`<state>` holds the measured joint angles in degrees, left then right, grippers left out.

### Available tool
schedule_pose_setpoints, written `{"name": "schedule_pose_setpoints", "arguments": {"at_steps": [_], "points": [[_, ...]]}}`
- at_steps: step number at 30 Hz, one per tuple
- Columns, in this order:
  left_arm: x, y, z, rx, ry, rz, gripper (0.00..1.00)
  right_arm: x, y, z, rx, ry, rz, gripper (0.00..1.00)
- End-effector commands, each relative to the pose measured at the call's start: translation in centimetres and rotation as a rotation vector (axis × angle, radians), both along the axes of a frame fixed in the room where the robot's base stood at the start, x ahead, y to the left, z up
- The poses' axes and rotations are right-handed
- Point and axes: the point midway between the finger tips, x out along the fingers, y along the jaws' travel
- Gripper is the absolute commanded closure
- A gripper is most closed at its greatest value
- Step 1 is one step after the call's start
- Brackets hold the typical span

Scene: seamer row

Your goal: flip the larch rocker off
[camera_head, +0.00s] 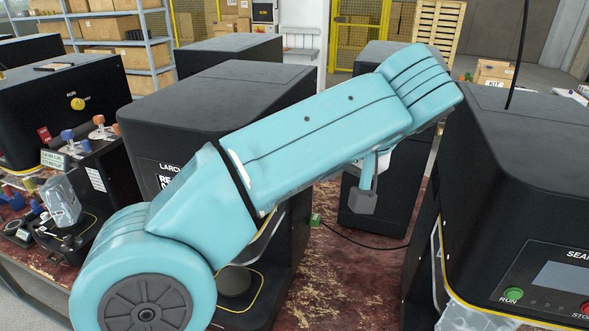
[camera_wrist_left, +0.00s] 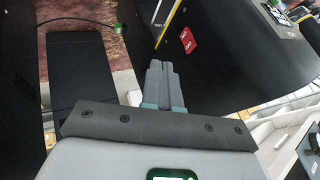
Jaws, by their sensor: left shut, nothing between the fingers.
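The black machine marked "LARCH" (camera_head: 226,85) stands in the middle of the head view, partly hidden behind my left arm. A small red piece with white marks (camera_wrist_left: 187,40) is on a black machine face in the left wrist view; I take it for the rocker, but its position is too small to read. My left gripper (camera_wrist_left: 158,66) is shut and empty, its tips apart from the red piece, to its lower left in the picture. In the head view the gripper (camera_head: 364,196) hangs below the arm's end, right of the larch machine. My right gripper is not in view.
A black machine with a green RUN button (camera_head: 512,294) stands close on the right. Another machine (camera_head: 62,95) stands at left. A dark cable with a green piece (camera_head: 316,220) lies on the worn red bench (camera_head: 325,285). Shelves with boxes (camera_head: 122,55) are behind.

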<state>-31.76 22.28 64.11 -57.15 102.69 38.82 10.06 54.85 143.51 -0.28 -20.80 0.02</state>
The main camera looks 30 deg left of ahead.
Motion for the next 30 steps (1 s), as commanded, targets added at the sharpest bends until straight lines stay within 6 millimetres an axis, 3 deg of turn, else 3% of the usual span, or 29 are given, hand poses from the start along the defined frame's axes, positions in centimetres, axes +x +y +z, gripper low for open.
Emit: {"name": "schedule_pose_setpoints", "arguments": {"at_steps": [6,17,30], "points": [[-1.0,0.3,0.9,0.001,-0.012,0.025,1.00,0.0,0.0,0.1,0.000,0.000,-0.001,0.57],[-1.1,0.5,0.5,0.002,-0.010,0.027,1.00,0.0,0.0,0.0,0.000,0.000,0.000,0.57],[1.4,5.2,-6.0,0.003,-0.007,0.024,1.00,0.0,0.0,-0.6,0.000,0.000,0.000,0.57]]}}
